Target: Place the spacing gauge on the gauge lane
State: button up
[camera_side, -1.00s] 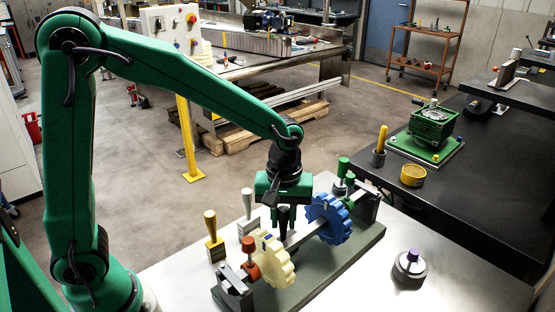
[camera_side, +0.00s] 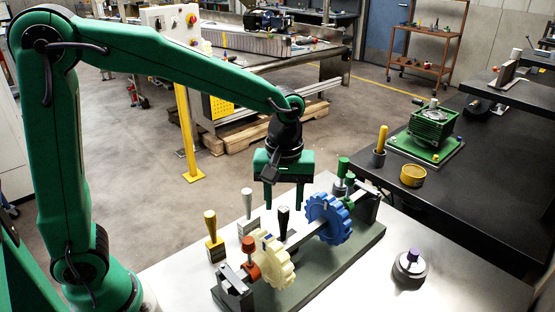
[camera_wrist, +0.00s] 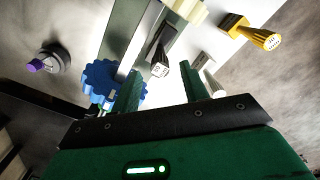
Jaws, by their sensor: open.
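A black tapered handle piece (camera_side: 283,222), which looks like the spacing gauge, stands upright between the cream gear (camera_side: 275,262) and the blue gear (camera_side: 329,219) at the shaft assembly. Its pale dotted top faces the camera in the wrist view (camera_wrist: 160,68). I cannot tell exactly what its foot rests on, or which surface is the gauge lane. My gripper (camera_side: 283,204) is open and empty above the black piece, fingers pointing down on either side of its top. The fingers (camera_wrist: 160,88) also show in the wrist view, apart from each other.
A gold-handled piece (camera_side: 211,226) and a white-handled piece (camera_side: 246,204) stand left of the green-grey base plate (camera_side: 345,259). A metal weight with a purple knob (camera_side: 411,265) sits on the bare table at right. Red and green knobs rise beside the gears.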

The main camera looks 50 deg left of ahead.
notch_tip(320, 180, up, 7)
dwell(0.4)
jog(key=shift+s+r, duration=0.1)
dwell(0.4)
jog(key=s+a+m+t, duration=0.5)
jog(key=s+a+m, duration=0.4)
jog(key=s, duration=0.5)
jog(key=shift+a+t, duration=0.3)
jog(key=shift+a, duration=0.2)
